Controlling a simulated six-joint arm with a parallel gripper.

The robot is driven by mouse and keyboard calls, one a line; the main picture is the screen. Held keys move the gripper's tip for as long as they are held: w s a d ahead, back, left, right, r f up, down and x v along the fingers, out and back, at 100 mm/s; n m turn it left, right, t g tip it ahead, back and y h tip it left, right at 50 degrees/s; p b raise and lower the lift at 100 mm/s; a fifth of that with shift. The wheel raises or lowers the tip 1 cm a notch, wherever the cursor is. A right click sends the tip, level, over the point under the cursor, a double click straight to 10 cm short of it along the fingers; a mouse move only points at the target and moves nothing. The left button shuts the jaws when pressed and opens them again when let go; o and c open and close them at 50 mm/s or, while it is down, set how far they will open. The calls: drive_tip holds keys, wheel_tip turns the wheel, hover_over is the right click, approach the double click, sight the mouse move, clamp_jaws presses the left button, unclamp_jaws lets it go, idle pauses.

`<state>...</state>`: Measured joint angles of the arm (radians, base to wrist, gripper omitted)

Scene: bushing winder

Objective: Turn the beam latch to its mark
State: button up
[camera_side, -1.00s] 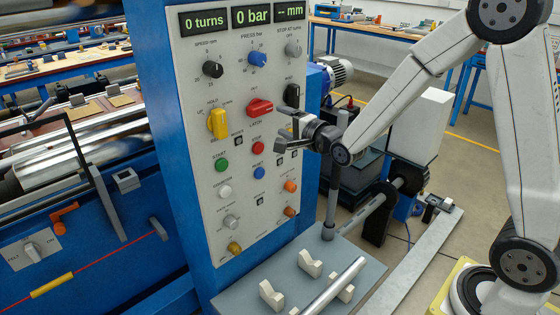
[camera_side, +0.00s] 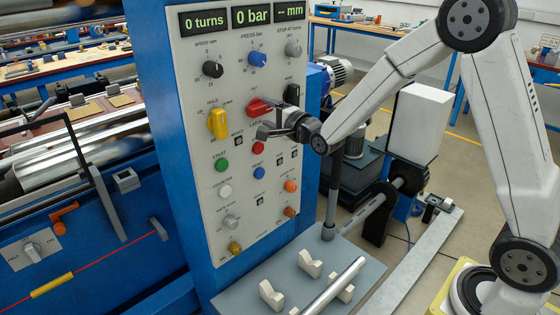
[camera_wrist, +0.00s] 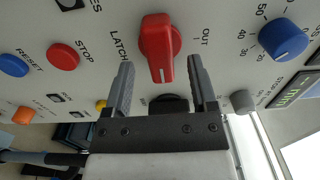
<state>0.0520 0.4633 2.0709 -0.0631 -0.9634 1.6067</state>
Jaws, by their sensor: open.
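The beam latch is a red knob (camera_side: 257,106) on the grey control panel, with OUT above it and LATCH below it in the side view. In the wrist view the red latch knob (camera_wrist: 160,40) has a raised grip bar with a white line near its lower end. The bar points down the picture, between the words LATCH and OUT. My gripper (camera_side: 268,120) is open just in front of the panel at the knob and partly covers it. In the wrist view my gripper (camera_wrist: 161,62) has one finger on each side of the bar, with gaps; contact is not visible.
A red STOP button (camera_wrist: 63,56) and blue RESET button (camera_wrist: 13,65) sit near the latch. A blue press knob (camera_wrist: 283,39) is on the other side. A yellow knob (camera_side: 217,124) and black selector (camera_side: 291,94) flank it in the side view.

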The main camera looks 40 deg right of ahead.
drive_tip(key=shift+w, duration=1.3)
clamp_jaws()
